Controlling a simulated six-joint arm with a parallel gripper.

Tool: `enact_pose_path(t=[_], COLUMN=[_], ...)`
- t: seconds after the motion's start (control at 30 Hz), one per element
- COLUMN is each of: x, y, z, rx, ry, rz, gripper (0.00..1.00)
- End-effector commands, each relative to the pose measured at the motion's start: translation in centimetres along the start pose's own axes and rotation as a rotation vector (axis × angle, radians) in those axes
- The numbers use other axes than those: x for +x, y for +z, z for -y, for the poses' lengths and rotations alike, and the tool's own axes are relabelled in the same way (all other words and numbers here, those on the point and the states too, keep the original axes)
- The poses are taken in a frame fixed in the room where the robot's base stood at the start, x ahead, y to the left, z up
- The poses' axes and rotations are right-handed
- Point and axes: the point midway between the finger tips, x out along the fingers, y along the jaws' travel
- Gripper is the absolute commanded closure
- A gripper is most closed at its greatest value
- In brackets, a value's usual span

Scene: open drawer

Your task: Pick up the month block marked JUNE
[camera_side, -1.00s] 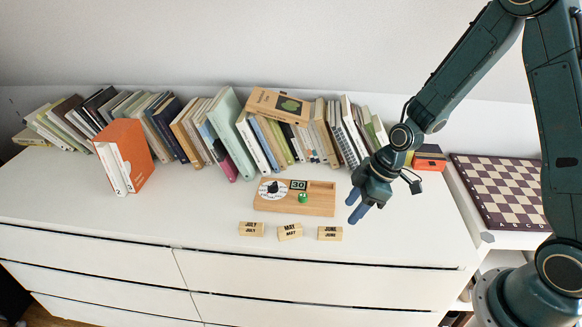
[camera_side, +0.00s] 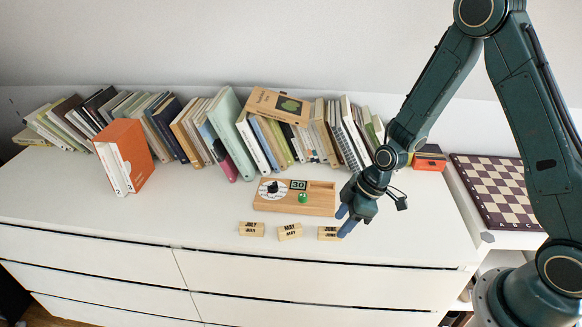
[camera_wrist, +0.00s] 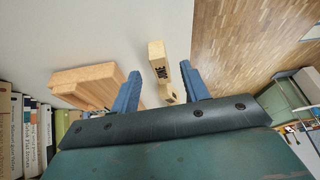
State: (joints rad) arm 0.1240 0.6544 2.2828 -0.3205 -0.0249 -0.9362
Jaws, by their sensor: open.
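The JUNE block (camera_side: 328,234) is a small pale wooden block, the rightmost of three in a row near the dresser's front edge. In the wrist view the JUNE block (camera_wrist: 157,62) shows ahead of the fingers and between their lines, its lettering facing to the right. My gripper (camera_side: 343,223) is open, its blue fingers just above and beside the right end of the block. I cannot tell whether a finger touches the block.
The MAY block (camera_side: 290,232) and JULY block (camera_side: 251,229) lie left of JUNE. A wooden calendar tray (camera_side: 320,200) lies behind them, close to my gripper. A row of books (camera_side: 230,135) stands along the wall. The white dresser top (camera_side: 190,215) is clear at left.

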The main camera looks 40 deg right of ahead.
Motion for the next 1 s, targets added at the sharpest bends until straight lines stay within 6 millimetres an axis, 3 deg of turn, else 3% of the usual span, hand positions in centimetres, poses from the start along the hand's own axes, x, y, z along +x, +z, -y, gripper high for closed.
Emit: enact_pose_path(t=[0.3,0.87,1.0], x=[2.5,2.6,2.6], y=[0.0,0.0,0.0], z=[0.0,0.0,0.0], rx=[0.0,0.0,0.0], ry=[0.0,0.001,0.001], rz=[0.0,-0.001,-0.001], gripper=[0.55,0.55,0.78])
